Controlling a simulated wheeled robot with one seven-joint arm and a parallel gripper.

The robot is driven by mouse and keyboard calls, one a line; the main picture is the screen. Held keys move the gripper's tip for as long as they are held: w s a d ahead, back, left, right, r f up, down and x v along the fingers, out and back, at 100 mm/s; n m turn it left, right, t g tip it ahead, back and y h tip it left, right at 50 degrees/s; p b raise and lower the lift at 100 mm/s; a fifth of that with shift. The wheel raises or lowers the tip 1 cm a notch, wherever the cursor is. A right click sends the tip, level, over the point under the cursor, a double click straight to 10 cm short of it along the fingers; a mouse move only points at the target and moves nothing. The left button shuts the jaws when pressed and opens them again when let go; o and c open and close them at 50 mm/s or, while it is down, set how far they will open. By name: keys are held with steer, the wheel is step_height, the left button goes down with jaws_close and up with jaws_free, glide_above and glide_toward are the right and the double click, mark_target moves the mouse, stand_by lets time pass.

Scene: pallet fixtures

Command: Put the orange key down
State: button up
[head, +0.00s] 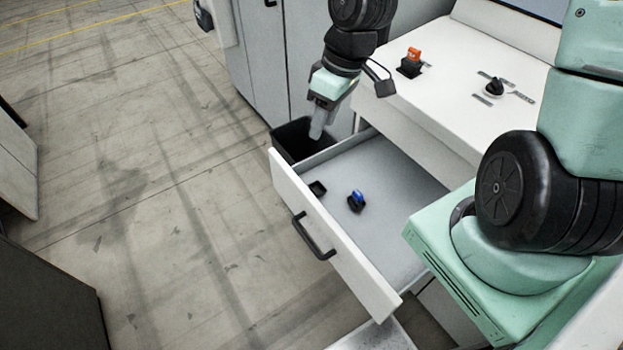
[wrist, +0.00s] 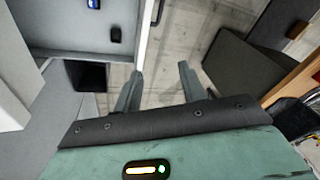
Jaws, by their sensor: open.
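The orange key (head: 413,54) is on the white worktop, upright on a black block at its left part. It is not visible in the wrist view. My gripper (head: 319,123) hangs over the far-left corner of the open drawer, next to the bin, well below and left of the orange key. In the wrist view, its two fingers (wrist: 158,80) are spread apart with only floor visible between them. It holds nothing.
The open drawer (head: 400,180) holds a blue-topped piece (head: 357,200) and a small black block (head: 317,188). A black bin (head: 284,136) stands behind the drawer. A black knob (head: 494,87) with grey labels is on the worktop (head: 450,105).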

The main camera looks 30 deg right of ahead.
steer(key=s+a+r+h, duration=0.1)
steer(key=s+a+r, duration=0.2)
steer(key=s+a, duration=0.3)
steer(key=s+a+r+n, duration=0.1)
steer(key=s+a+r, duration=0.2)
steer(key=s+a, duration=0.3)
steer(key=s, duration=0.4)
steer(key=shift+s+a+r+n+g+h, duration=0.2)
steer(key=shift+s+r+n+g+h, duration=0.1)
steer(key=shift+s+r+g+h, duration=0.1)
step_height(320, 180, down, 7)
steer(key=b, duration=0.6)
steer(key=shift+b, duration=0.35)
steer(key=shift+w+r, duration=0.1)
